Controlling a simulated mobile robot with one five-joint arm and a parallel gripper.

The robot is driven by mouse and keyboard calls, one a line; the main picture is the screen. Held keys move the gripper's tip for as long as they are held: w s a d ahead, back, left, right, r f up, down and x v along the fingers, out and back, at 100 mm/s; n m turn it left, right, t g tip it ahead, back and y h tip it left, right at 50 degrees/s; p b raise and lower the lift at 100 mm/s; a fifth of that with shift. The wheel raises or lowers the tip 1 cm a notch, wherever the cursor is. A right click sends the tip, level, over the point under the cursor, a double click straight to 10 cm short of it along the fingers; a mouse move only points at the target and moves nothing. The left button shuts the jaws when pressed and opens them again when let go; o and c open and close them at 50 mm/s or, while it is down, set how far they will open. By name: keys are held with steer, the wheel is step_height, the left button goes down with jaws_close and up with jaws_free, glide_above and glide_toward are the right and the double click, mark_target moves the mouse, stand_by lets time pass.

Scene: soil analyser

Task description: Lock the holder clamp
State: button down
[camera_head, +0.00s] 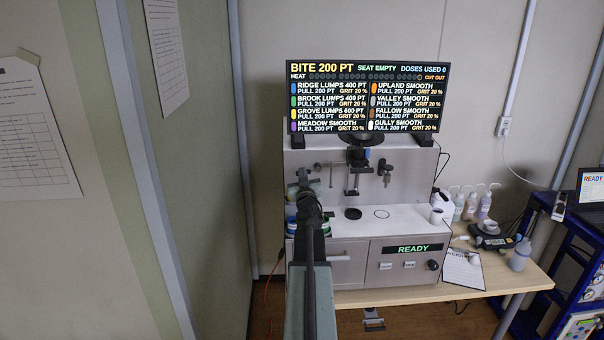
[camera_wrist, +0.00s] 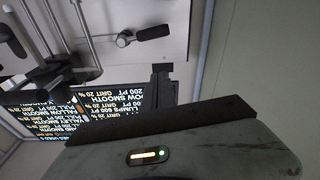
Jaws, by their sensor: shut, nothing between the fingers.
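The soil analyser (camera_head: 360,220) is a pale cabinet against the back wall. At its middle a dark vertical holder mechanism (camera_head: 353,172) stands out from the back panel. A short lever (camera_head: 318,166) lies left of it, and a black-handled part (camera_head: 385,174) hangs to its right. I cannot tell which is the clamp's lever. My gripper (camera_head: 304,178) is in front of the analyser's left side, apparently apart from the levers. The wrist view, turned over, shows my gripper (camera_wrist: 161,75) shut and empty, with a black-handled lever (camera_wrist: 150,34) beyond it.
A display screen (camera_head: 366,97) tops the analyser and reads "SEAT EMPTY". A dark disc (camera_head: 353,213) and a ring (camera_head: 382,214) lie on the worktop. Bottles (camera_head: 470,204) and a scale (camera_head: 490,238) stand on the bench to the right. A wall (camera_head: 185,130) closes off the left.

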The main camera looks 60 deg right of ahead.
steer(key=p+x, duration=0.1)
steer(key=x, duration=0.8)
steer(key=f+b, duration=0.2)
steer(key=s+f+b, duration=0.1)
steer(key=f, duration=0.1)
steer(key=shift+b, duration=0.4)
